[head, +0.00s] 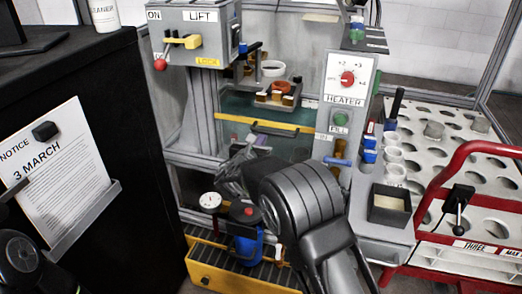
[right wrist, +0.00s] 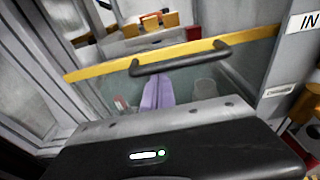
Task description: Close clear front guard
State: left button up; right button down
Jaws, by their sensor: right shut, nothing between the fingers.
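The clear front guard (head: 290,142) is a see-through panel with a yellow top rail and a dark bar handle (head: 275,129). It covers the lower part of the machine's front, and the space above its rail is open. In the right wrist view the guard (right wrist: 236,75) and its handle (right wrist: 180,55) lie just beyond my gripper's body. My right gripper (head: 233,176) is shut and empty, below and left of the handle, apart from it. Its fingertips are hidden in the wrist view. Only a dark part of my left arm shows at lower left.
A tray with small cups (head: 275,97) sits inside above the rail. The LIFT box (head: 190,45) with a red-knobbed lever is at upper left, and the HEATER post (head: 347,85) at right. A gauge (head: 210,201) and yellow drawer (head: 235,272) are below. A black cabinet (head: 75,75) stands left.

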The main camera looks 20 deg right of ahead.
pick_arm(q)
notch_tip(320, 180, up, 11)
jog(key=p, duration=0.9)
jog(key=shift+f, duration=0.15)
pick_arm(e)
notch_tip(320, 180, up, 19)
